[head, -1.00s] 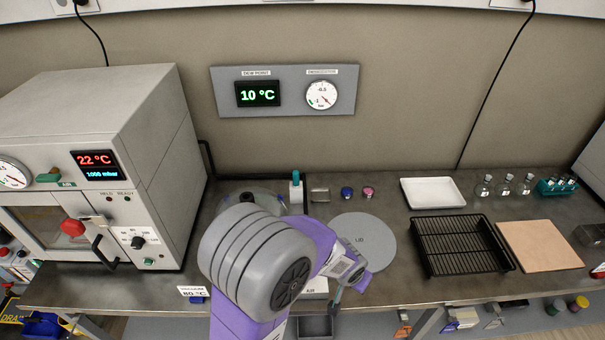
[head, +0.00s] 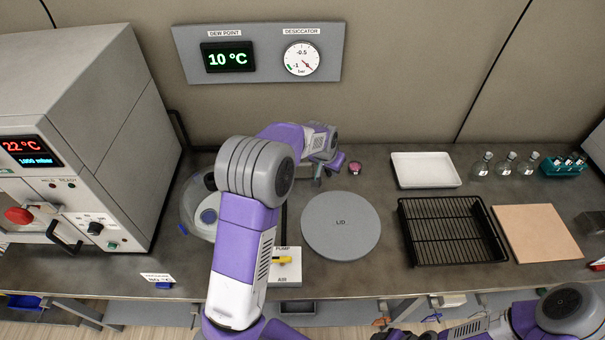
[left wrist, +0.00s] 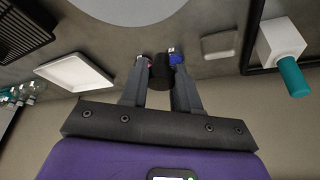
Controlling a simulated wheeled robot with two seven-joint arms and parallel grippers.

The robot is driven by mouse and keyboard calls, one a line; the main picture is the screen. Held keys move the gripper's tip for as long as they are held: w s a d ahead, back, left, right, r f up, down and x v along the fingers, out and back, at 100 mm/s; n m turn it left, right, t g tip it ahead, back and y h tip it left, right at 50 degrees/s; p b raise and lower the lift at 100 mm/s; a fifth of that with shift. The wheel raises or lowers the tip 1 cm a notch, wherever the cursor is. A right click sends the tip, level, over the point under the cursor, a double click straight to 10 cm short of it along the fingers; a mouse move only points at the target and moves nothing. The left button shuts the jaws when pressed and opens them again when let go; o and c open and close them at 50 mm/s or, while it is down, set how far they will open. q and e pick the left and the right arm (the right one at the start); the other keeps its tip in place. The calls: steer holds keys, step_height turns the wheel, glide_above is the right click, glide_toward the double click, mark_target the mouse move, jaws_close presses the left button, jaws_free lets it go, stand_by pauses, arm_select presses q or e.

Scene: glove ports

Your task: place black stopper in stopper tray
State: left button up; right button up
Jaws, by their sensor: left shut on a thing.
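My left gripper (left wrist: 159,75) is shut on the black stopper (left wrist: 160,73), which sits between its two fingertips in the left wrist view. In the head view the left gripper (head: 325,173) is over the back of the bench, left of a pink-topped item (head: 355,167); the stopper cannot be made out there. A small pale tray (left wrist: 221,45) lies beside the gripper in the left wrist view; in the head view my arm hides it. A larger white tray (head: 425,171) lies further right. I cannot read a label on either. My right arm shows at the lower right, its gripper barely in frame.
A round grey lid (head: 341,226) lies mid-bench, with a black wire rack (head: 452,232) and tan board (head: 536,233) to its right. A blue item (left wrist: 177,59) is close behind the fingertips. A white block with a teal top (left wrist: 292,75) stands near the small tray.

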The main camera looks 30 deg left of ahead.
arm_select(q)
steer(key=w+a+f+b, duration=0.1)
steer(key=w+a+f, duration=0.2)
steer(key=w+a, duration=0.35)
glide_above(304, 169)
steer(key=s, duration=0.1)
steer(key=f, duration=0.1)
steer(key=shift+n, duration=0.4)
step_height(304, 169, down, 10)
steer(key=shift+s+d+r+b, duration=0.1)
steer(key=shift+s+r+b, duration=0.05)
steer(key=shift+b, duration=0.85)
steer(key=shift+r, duration=0.1)
steer(key=o, duration=0.5)
steer(key=shift+f, duration=0.25)
steer(key=shift+o, duration=1.1)
steer(key=shift+r, duration=0.1)
